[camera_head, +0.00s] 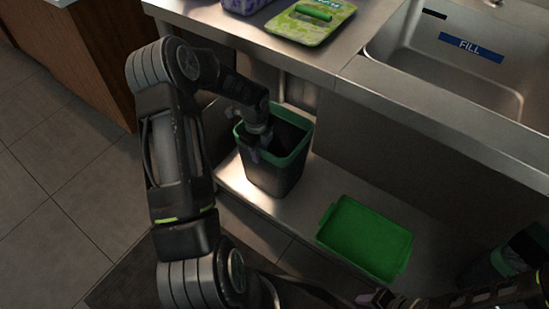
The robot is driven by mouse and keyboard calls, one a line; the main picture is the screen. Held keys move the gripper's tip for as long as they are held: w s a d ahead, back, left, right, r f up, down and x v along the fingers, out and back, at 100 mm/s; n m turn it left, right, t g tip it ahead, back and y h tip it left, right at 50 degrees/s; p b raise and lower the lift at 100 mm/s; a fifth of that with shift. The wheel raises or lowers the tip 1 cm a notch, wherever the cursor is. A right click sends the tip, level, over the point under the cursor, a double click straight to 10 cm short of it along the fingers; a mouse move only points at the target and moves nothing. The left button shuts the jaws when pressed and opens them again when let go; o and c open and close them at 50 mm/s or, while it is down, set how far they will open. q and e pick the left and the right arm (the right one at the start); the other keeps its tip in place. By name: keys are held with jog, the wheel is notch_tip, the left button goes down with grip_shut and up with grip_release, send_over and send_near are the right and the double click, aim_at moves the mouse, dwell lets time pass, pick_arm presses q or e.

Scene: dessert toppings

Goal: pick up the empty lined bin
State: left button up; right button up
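A dark bin with a green rim (292,158) stands upright on the metal lower shelf under the counter. Its inside looks dark, and I cannot make out its contents. My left gripper (252,152) is at the bin's near left rim, with its fingers pointing down there. The fingers are small and dark, so I cannot tell if they are closed on the wall. My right gripper (372,298) is low at the bottom edge, away from the bin; its fingers are too unclear to judge.
A green tray (365,237) lies on the shelf right of the bin. Another dark bin (485,268) stands at far right. Tiled floor is clear at left.

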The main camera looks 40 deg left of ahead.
aim_at(260, 166)
pick_arm(q)
notch_tip(260, 166, down, 5)
jog(key=shift+a+f+b, duration=0.1)
jog(key=shift+f+b, duration=0.1)
jog(key=shift+b, duration=0.9)
jog(key=shift+c, duration=0.4)
grip_shut()
jog(key=shift+r, duration=0.1)
dwell(0.8)
